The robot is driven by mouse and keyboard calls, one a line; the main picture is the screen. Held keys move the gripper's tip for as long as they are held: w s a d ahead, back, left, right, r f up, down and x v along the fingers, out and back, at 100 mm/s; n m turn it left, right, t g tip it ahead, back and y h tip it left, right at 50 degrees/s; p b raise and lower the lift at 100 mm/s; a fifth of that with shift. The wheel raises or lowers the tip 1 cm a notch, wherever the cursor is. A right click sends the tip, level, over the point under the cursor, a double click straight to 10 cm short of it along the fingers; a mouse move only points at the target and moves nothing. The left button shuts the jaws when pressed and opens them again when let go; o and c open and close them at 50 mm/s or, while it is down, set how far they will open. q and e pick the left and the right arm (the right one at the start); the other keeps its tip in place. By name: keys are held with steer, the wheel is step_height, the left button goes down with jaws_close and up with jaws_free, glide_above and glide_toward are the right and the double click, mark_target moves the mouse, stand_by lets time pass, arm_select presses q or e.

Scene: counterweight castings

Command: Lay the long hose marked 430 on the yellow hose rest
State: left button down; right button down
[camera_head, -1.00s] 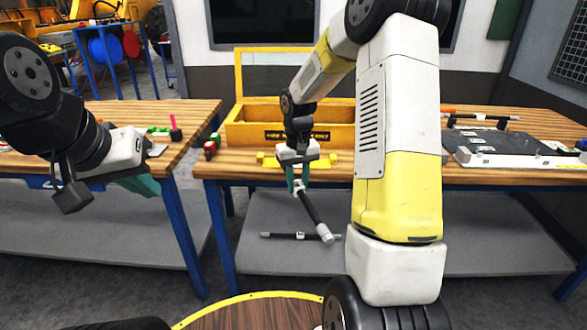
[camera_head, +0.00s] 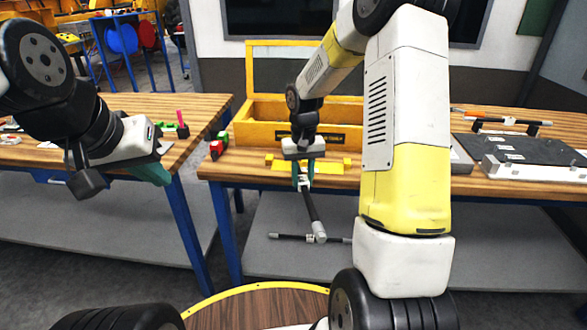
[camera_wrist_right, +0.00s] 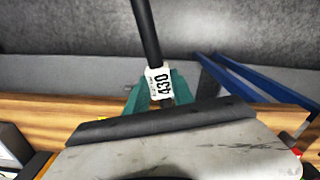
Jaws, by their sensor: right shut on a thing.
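My right gripper (camera_head: 302,180) is shut on a black hose (camera_head: 311,208) with a pale end fitting. The hose slants down from the jaws in front of the table's edge. In the right wrist view, a white tag reading 430 (camera_wrist_right: 160,84) sits on this hose between the teal fingers. The yellow hose rest (camera_head: 335,167) lies on the table near its front edge, partly hidden behind my right gripper. The gripper is in front of the rest. My left gripper (camera_head: 152,172) hangs by the left table; its jaw opening does not show clearly.
A yellow bin (camera_head: 262,128) stands behind the rest. Another dark hose (camera_head: 285,237) lies on the grey lower shelf (camera_head: 262,262). A black panel (camera_head: 515,158) and a further hose (camera_head: 510,122) are at the right.

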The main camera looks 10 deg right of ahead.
steer(key=shift+s+a, duration=0.15)
steer(key=shift+s, duration=0.15)
steer(key=shift+w+f, duration=0.1)
